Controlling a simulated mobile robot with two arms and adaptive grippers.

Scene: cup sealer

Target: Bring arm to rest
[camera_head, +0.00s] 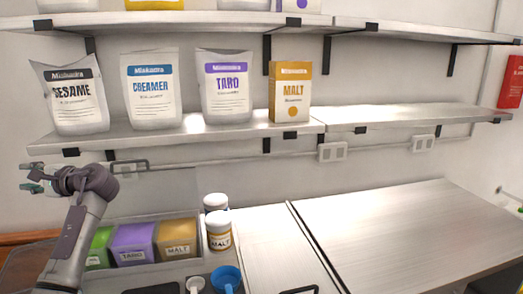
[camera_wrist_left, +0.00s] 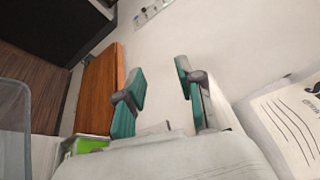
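My left gripper (camera_head: 34,178) is raised at the left of the head view, in front of the wall and below the lower shelf, pointing left. In the left wrist view its two teal fingers (camera_wrist_left: 160,95) stand apart with nothing between them. My left arm comes up from the bottom left corner. My right gripper is in neither view.
The lower shelf (camera_head: 218,136) holds the sesame (camera_head: 75,97), creamer (camera_head: 151,90) and taro (camera_head: 225,88) bags and a malt box (camera_head: 290,92). Below are coloured bins (camera_head: 133,245), malt jar (camera_head: 219,232) and blue cup (camera_head: 226,278). The right counter (camera_head: 410,235) is clear.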

